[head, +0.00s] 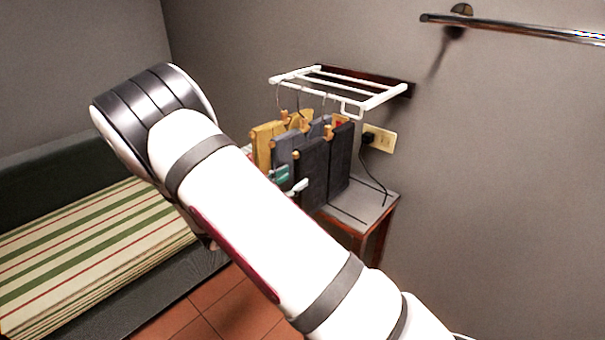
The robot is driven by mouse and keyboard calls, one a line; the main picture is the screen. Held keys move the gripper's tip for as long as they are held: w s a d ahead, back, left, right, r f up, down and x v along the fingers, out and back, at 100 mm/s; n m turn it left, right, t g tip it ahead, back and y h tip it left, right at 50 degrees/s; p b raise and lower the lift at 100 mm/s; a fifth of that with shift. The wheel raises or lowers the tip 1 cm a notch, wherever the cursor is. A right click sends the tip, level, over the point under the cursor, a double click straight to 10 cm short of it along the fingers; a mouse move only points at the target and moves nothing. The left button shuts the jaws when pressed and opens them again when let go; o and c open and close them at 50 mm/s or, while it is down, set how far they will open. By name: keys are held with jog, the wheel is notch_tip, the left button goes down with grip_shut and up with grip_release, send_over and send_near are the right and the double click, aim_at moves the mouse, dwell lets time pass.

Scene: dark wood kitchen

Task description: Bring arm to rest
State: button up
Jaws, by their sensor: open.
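My arm runs from the lower right up to a grey-banded joint at the upper left, across the middle of the head view. The part of the arm beyond that joint is almost wholly hidden behind the white link. My gripper does not show, and nothing held by it shows.
A small table (378,210) stands against the wall behind my arm. Above it, several cloths hang from a white wall rack (385,97). A metal bar (520,29) is on the wall at upper right. A striped bed (85,255) is at left, with tiled floor (185,322) below.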

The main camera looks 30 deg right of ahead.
jog(key=shift+v, duration=2.4)
jog(key=w+a+r+n+t+y, duration=0.35)
jog(key=w+r+y, duration=0.35)
jog(key=r+y, duration=0.25)
jog(key=s+a+r+n+t+y, duration=0.2)
jog(key=s+a+r+n+y, duration=0.2)
jog(key=s+a+r+y, duration=0.3)
jog(key=s+d+n+g, duration=0.2)
jog(key=s+n+g, duration=0.1)
jog(key=s, duration=1.2)
jog(key=s+d+r+n+g, duration=0.1)
jog(key=s+d+n+g, duration=0.2)
jog(key=s, duration=1.3)
jog(key=shift+s+g, duration=0.35)
jog(key=shift+g, duration=0.1)
jog(key=shift+r+n+y, duration=0.15)
jog(key=shift+n+y, duration=0.1)
